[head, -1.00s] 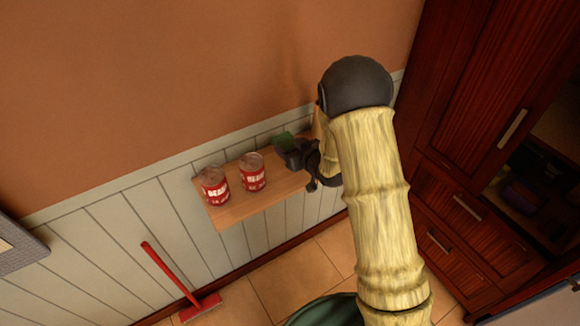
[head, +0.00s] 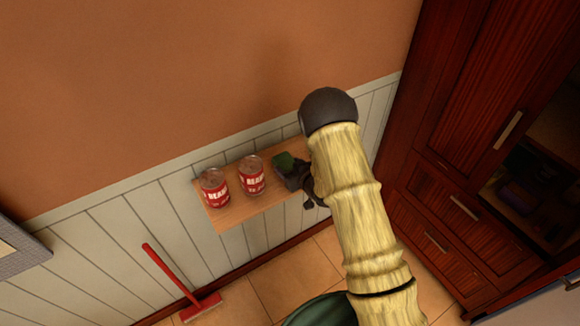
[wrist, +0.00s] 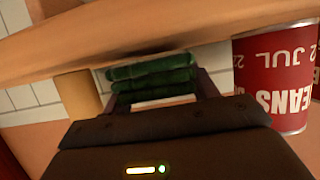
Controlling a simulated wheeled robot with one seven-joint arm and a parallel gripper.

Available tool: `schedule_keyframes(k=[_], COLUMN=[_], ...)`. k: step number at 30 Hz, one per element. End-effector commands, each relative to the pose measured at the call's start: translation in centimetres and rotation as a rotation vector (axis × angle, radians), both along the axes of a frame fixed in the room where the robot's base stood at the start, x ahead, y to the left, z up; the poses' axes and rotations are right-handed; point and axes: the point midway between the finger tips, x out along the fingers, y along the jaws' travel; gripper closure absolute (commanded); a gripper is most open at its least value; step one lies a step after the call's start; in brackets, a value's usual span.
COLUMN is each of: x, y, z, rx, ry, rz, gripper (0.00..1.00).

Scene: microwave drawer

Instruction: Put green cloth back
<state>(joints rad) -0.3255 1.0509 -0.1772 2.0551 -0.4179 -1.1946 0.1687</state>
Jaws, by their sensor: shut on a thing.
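The green cloth (head: 285,160) is a small folded bundle at the right part of the wooden wall shelf (head: 236,213). My gripper (head: 291,175) is shut on it, and the cloth shows between the two fingers in the wrist view (wrist: 152,76). In the head view the gripper and cloth overlap the shelf's right part. I cannot tell whether the cloth touches the shelf. My arm hides the shelf's right end.
Two red bean cans (head: 214,187) (head: 251,175) stand on the shelf left of my gripper; one shows close at the right in the wrist view (wrist: 272,85). A red broom (head: 170,270) leans below. Dark red cabinets (head: 450,130) stand at the right.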

Motion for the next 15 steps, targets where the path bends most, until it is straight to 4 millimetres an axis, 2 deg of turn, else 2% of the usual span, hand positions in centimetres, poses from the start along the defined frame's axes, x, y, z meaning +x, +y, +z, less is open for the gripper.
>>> schedule_keyframes(k=[14, 15], x=[0.02, 0.01], y=[-0.01, -0.01], z=[-0.99, -0.87], rx=[0.001, 0.001], ry=[-0.002, -0.002], rz=[0.000, 0.000], gripper=[0.58, 0.35])
